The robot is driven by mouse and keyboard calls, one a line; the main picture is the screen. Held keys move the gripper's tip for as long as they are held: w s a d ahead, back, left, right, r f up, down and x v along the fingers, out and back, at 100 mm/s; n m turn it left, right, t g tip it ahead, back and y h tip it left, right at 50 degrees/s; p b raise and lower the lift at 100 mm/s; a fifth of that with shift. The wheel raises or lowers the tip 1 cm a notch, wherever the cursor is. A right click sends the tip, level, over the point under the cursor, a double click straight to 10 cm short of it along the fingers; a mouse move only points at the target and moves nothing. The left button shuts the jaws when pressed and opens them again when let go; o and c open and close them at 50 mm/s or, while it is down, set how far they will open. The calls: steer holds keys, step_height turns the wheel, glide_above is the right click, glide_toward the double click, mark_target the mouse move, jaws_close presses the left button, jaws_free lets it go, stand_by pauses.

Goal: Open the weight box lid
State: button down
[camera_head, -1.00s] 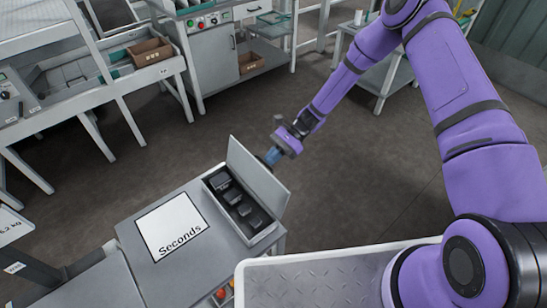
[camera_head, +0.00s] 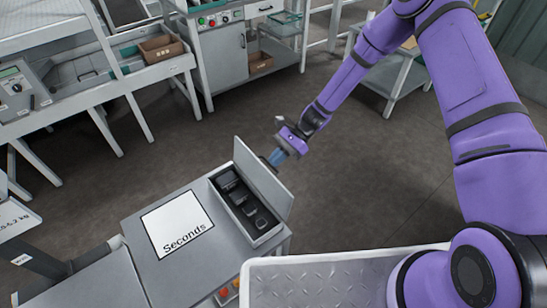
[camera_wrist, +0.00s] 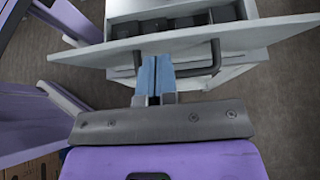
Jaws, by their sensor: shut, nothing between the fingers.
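The weight box (camera_head: 262,239) is a grey box at the right end of a grey bench top, with several dark weights (camera_head: 240,200) inside. Its lid (camera_head: 268,182) stands open, raised along the box's far right side. In the wrist view the lid (camera_wrist: 250,35) is a pale slab crossing the top, with a dark bar handle (camera_wrist: 214,60) on its outer face. My gripper (camera_head: 275,158) is behind the lid, on its outer side.
A white card reading "Seconds" (camera_head: 178,224) lies on the bench left of the box. A metal tray surface (camera_head: 330,275) is in front. A cabinet (camera_head: 225,55) and benches stand at the back and left. The floor behind the lid is clear.

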steer(key=a+r+v, duration=0.1)
steer(key=r+v, duration=0.1)
steer(key=v, duration=1)
steer(key=shift+s, duration=0.25)
